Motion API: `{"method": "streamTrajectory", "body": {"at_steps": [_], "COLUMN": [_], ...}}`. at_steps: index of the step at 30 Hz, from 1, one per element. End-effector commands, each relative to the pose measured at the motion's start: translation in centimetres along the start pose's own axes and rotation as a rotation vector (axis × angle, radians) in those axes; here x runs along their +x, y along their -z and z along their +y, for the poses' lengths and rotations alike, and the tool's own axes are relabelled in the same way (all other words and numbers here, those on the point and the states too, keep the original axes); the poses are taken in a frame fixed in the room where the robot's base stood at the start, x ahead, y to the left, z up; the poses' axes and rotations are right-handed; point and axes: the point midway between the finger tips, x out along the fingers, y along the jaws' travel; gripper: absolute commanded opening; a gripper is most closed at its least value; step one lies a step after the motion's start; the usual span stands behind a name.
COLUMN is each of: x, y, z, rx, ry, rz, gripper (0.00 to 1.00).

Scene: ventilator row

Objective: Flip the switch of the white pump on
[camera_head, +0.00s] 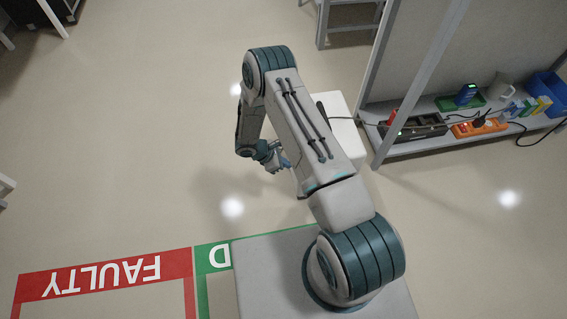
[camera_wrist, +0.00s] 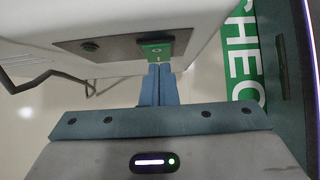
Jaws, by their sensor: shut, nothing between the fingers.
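The white pump (camera_head: 343,112) stands on the floor, partly hidden behind my arm in the head view. In the wrist view the white pump (camera_wrist: 180,18) fills the top, tilted in the picture. Its face has a grey panel (camera_wrist: 115,47) with a small dark round part at the left. A green plate (camera_wrist: 153,52) with a pale mark sits at the panel's right end, at the switch; the switch's position is unclear. My gripper (camera_wrist: 158,70) is shut and empty, its blue fingertips just below the green plate. Contact cannot be told. In the head view my gripper (camera_head: 283,163) is beside the pump.
A dark cable (camera_wrist: 50,76) hangs at the pump's left in the wrist view. A metal shelf (camera_head: 400,150) at right holds an orange power strip (camera_head: 478,128), a dark toolbox (camera_head: 415,130), a mug (camera_head: 502,86) and a blue bin (camera_head: 548,92). A red FAULTY floor marking (camera_head: 105,273) lies at lower left.

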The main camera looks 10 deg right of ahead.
Motion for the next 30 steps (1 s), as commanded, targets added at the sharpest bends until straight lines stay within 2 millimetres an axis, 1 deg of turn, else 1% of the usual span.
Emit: {"method": "streamTrajectory", "body": {"at_steps": [5,7,14,24,30], "x": [0.7,0.4,0.3,-0.9,-0.8], "y": [0.2,-0.2,-0.3,-1.3,-1.4], "z": [0.0,0.0,0.0,0.1,0.1], "rx": [-0.003,0.0,0.0,0.001,0.002], "ry": [-0.002,0.0,0.001,0.0,0.001], "rz": [-0.05,-0.05,-0.049,-0.05,-0.051], "gripper": [0.0,0.0,0.0,0.0,0.0]}}
